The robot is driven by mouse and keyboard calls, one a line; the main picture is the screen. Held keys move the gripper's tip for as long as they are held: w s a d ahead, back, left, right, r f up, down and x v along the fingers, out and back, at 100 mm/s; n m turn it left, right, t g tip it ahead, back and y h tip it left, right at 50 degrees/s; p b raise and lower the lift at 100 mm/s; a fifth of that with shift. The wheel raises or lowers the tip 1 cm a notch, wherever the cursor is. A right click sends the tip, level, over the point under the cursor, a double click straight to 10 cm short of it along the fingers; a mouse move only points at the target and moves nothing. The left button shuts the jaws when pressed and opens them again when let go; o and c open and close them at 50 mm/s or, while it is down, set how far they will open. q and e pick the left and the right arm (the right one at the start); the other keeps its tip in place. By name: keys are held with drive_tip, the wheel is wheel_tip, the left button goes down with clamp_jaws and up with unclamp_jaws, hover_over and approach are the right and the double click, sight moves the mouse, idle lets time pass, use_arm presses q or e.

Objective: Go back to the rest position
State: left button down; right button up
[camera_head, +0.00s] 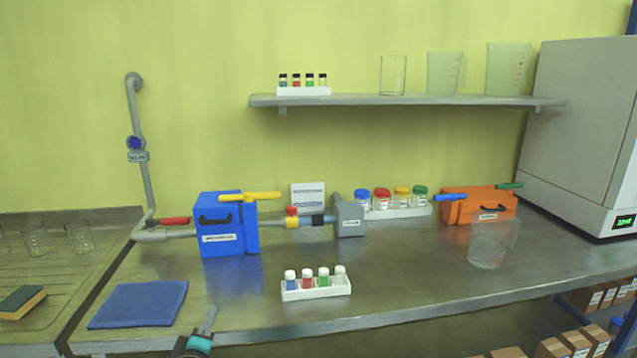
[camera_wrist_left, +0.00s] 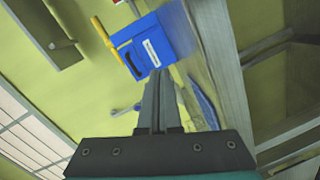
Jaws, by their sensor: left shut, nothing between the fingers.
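My left gripper (camera_head: 209,322) shows at the bottom of the head view, in front of the bench edge and right of the blue cloth. Its fingers are together and nothing is between them. The left wrist view shows the same closed fingers (camera_wrist_left: 158,85), with the blue box (camera_wrist_left: 157,47) beyond them, tilted in the picture. In the head view the blue box (camera_head: 226,240) with a yellow handle stands on the bench, apart from the gripper. My right gripper is not in view.
A white rack (camera_head: 316,292) with several small vials stands near the bench's front. The blue cloth (camera_head: 138,303) lies at the left. A glass beaker (camera_head: 490,246) and an orange box (camera_head: 478,207) stand at the right. A shelf (camera_head: 400,100) holds glassware above.

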use_arm(q)
drive_tip(key=s+d+f+m+g+h, duration=0.1)
drive_tip(key=s+d+f+m+g, duration=0.1)
drive_tip(key=s+m, duration=0.3)
drive_tip(key=s+d+f+m+g+h, duration=0.1)
drive_tip(key=s+d+f+m+g, duration=0.15)
drive_tip(key=s, duration=0.45)
drive_tip(key=s+d+f+m+g+h, duration=0.1)
drive_tip(key=s+d+f+m+g, duration=0.1)
drive_tip(key=s+f+m+g, duration=0.3)
drive_tip(key=s+r+m+g+y, duration=0.15)
drive_tip(key=s+m+g, duration=0.25)
drive_tip(key=s, duration=1.6)
wheel_tip(320, 180, down, 21)
drive_tip(key=s+a+f+g+b, duration=0.1)
drive_tip(key=s+a+f+g, duration=0.1)
drive_tip(key=s+f, duration=1.3)
drive_tip(key=shift+s+a+m, duration=0.35)
drive_tip(key=shift+s+a, duration=0.05)
drive_tip(key=shift+s, duration=0.45)
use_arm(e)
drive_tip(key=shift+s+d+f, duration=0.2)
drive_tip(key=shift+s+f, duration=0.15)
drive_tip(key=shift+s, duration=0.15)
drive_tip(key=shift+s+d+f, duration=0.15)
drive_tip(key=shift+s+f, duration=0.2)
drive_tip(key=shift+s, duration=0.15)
